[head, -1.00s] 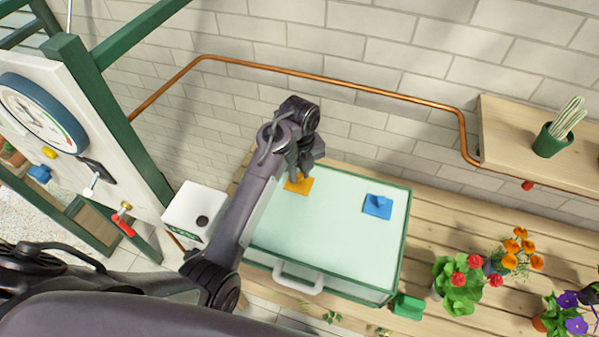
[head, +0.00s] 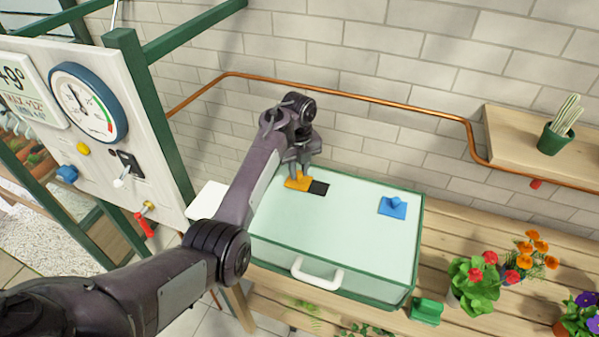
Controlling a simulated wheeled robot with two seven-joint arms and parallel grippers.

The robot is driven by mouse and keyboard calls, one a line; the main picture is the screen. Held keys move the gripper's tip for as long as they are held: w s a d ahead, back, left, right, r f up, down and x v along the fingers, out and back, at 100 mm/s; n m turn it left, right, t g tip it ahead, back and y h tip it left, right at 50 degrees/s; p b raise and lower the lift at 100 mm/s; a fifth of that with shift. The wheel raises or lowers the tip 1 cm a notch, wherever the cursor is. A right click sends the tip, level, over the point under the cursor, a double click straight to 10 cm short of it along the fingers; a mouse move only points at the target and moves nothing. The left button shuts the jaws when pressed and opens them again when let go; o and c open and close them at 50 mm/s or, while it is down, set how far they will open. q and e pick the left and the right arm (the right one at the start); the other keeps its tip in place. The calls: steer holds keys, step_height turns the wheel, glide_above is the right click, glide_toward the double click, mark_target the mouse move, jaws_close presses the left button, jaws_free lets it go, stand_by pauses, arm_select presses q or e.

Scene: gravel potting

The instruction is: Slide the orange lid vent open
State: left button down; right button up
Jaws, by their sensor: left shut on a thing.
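The orange lid vent (head: 297,184) is on the pale lid (head: 330,220) of a green-framed box, near its back left. A dark opening (head: 319,188) shows just to the right of the orange vent. My left gripper (head: 299,172) is over the vent, pointing down, and is shut on it. The fingers hide part of the vent and its knob. My right gripper is not in view.
A blue vent (head: 392,207) sits on the right of the same lid. A white handle (head: 316,275) is on the box front. Potted flowers (head: 480,280) and a green block (head: 426,311) stand to the right. A copper pipe (head: 350,96) runs along the wall behind.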

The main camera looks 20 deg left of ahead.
arm_select(q)
steer(key=c, duration=1.6)
jaws_free()
steer(key=shift+a, duration=0.15)
steer(key=shift+o, duration=1.3)
steer(key=shift+a+f, duration=0.1)
steer(key=shift+a, duration=0.05)
steer(key=shift+o, duration=0.4)
steer(key=shift+r, duration=0.5)
step_height(320, 180, up, 6)
steer(key=shift+r+b, duration=0.1)
steer(key=shift+b, duration=1.1)
steer(key=shift+r, duration=0.3)
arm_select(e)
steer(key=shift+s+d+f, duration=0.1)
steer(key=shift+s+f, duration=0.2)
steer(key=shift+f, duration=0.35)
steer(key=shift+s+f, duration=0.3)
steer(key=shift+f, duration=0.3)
arm_select(q)
steer(key=shift+a, duration=0.1)
